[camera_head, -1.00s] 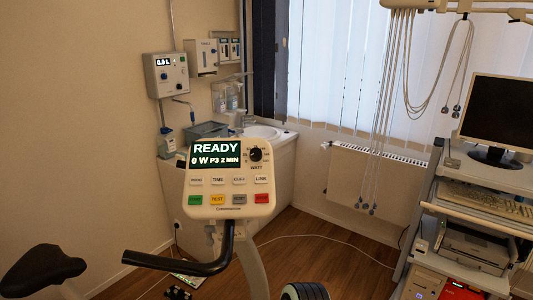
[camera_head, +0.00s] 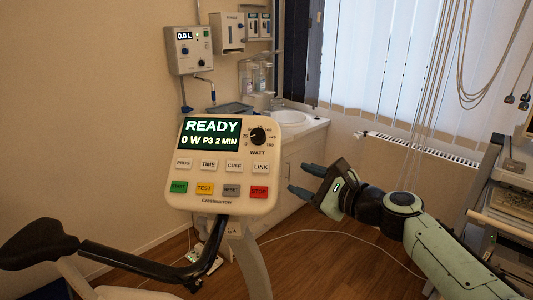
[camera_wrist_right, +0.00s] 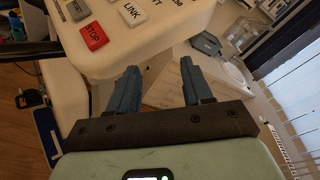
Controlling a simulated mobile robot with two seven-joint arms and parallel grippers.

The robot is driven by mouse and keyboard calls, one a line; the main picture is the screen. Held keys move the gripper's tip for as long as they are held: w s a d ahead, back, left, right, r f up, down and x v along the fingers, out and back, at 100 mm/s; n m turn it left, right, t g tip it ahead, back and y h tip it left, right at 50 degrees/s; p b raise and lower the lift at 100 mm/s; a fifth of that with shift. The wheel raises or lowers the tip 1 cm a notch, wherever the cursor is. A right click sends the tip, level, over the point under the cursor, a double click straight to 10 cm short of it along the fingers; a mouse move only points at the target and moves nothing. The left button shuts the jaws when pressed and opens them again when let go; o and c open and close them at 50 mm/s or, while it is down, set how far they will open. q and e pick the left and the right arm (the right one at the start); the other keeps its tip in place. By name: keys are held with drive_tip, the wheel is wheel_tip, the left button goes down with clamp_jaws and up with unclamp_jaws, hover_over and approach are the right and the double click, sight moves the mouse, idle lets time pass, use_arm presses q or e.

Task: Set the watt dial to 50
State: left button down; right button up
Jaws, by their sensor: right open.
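The watt dial (camera_head: 258,135) is a black round knob at the upper right of the bike's cream console (camera_head: 222,205). The screen (camera_head: 210,134) reads READY, 0 W, P3 2 MIN. My right gripper (camera_head: 298,180) is open and empty, to the right of the console and lower than the dial, its fingers pointing left. In the right wrist view its two blue-grey fingers (camera_wrist_right: 158,88) stand apart below the console's edge, near the red STOP button (camera_wrist_right: 94,36). The dial itself is out of that view. My left gripper is not in view.
The bike's black handlebar (camera_head: 150,268) and saddle (camera_head: 38,243) are at the lower left. A sink counter (camera_head: 300,130) stands behind the console. A cart (camera_head: 505,200) is at the right edge. Hanging cables (camera_head: 415,90) are at the upper right.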

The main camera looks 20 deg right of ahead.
drive_tip(key=t+y, duration=0.1)
drive_tip(key=t, duration=0.1)
approach(261, 136)
drive_tip(key=p+x, duration=0.3)
drive_tip(key=x, duration=0.4)
drive_tip(key=shift+w+a, duration=0.15)
drive_tip(key=shift+w, duration=0.25)
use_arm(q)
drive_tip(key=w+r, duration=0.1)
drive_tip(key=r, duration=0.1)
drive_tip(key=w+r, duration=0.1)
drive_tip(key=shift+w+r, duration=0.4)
use_arm(e)
drive_tip(key=shift+w+a, duration=0.1)
drive_tip(key=shift+w, duration=0.25)
